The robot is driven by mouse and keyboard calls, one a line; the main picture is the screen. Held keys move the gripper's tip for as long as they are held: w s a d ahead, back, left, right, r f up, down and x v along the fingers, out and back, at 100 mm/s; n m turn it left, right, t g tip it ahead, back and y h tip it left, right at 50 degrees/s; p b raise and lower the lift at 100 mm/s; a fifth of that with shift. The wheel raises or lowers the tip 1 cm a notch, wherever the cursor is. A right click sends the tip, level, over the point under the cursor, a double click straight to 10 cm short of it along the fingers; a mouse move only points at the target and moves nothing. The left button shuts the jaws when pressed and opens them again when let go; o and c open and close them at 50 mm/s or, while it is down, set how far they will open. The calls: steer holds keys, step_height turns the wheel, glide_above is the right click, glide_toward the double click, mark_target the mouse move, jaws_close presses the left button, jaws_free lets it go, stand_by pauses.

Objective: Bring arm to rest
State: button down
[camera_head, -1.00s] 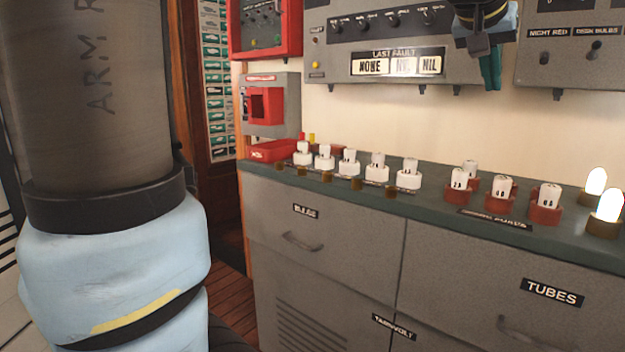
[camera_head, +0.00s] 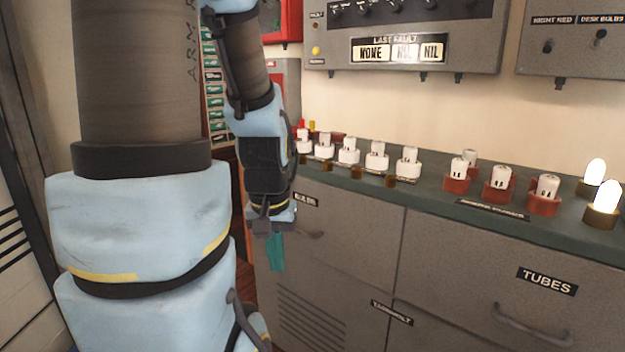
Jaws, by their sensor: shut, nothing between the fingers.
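My gripper (camera_head: 275,252) points down at the end of my folded arm, left of the middle of the view. Its teal fingertips are shut with nothing between them. It hangs in front of the grey cabinet's left end, below the level of the countertop. My light blue and grey arm links fill the left part of the view and hide part of the wall and doorway behind them.
The green countertop (camera_head: 430,200) bears several white plugs in white bases (camera_head: 377,157), several in red bases (camera_head: 499,184), and two lit bulbs (camera_head: 606,198). A grey drawer cabinet (camera_head: 350,235) stands below. The fault panel (camera_head: 400,35) hangs on the wall above.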

step_height(320, 180, up, 11)
steer(key=p, duration=0.9)
